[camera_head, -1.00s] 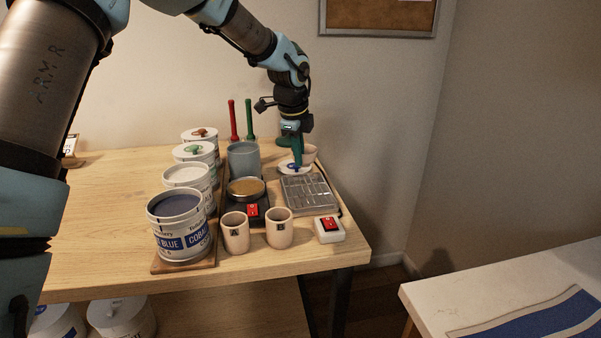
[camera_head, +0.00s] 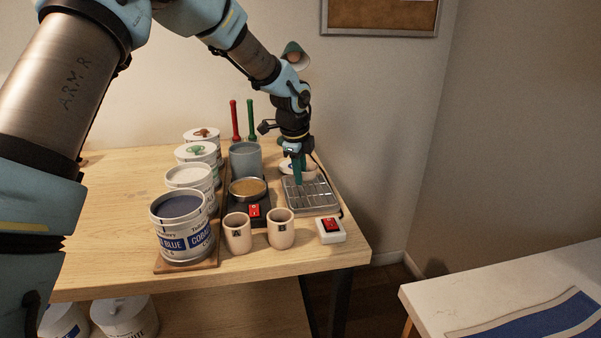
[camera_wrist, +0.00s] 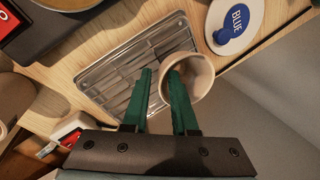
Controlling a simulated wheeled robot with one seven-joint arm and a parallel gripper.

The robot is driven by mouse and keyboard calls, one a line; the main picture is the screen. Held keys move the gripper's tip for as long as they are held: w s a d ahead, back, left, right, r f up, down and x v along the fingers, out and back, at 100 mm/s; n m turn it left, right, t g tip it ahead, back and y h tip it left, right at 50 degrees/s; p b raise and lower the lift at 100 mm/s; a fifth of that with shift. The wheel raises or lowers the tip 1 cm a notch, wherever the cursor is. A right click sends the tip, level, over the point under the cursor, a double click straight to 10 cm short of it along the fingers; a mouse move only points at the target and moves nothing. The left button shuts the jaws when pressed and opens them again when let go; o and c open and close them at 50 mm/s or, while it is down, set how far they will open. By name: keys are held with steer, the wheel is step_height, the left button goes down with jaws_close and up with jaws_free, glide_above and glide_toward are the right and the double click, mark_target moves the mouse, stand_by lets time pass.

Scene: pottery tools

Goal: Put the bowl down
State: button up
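A small beige bowl (camera_wrist: 196,78) shows in the wrist view with its opening toward the camera. The green fingers of my gripper (camera_wrist: 160,75) straddle its near-left wall, one inside the bowl and one outside. In the head view, my gripper (camera_head: 298,180) points down over the back part of a grey metal tray with a grid (camera_head: 316,203). The bowl (camera_head: 312,171) is partly hidden behind the fingers there. In the wrist view the bowl overlaps the right edge of the tray (camera_wrist: 110,72). I cannot tell whether its base touches anything.
A white lid with a blue knob, marked BLUE (camera_wrist: 236,22), lies beside the bowl. Glaze buckets (camera_head: 182,228) line the left.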

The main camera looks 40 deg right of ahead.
steer(key=shift+o, duration=0.7)
steer(key=shift+r, duration=0.1)
steer(key=shift+r, duration=0.2)
steer(key=b+v, duration=0.2)
steer(key=v, duration=0.9)
steer(key=shift+r, duration=0.35)
steer(key=shift+a, duration=0.1)
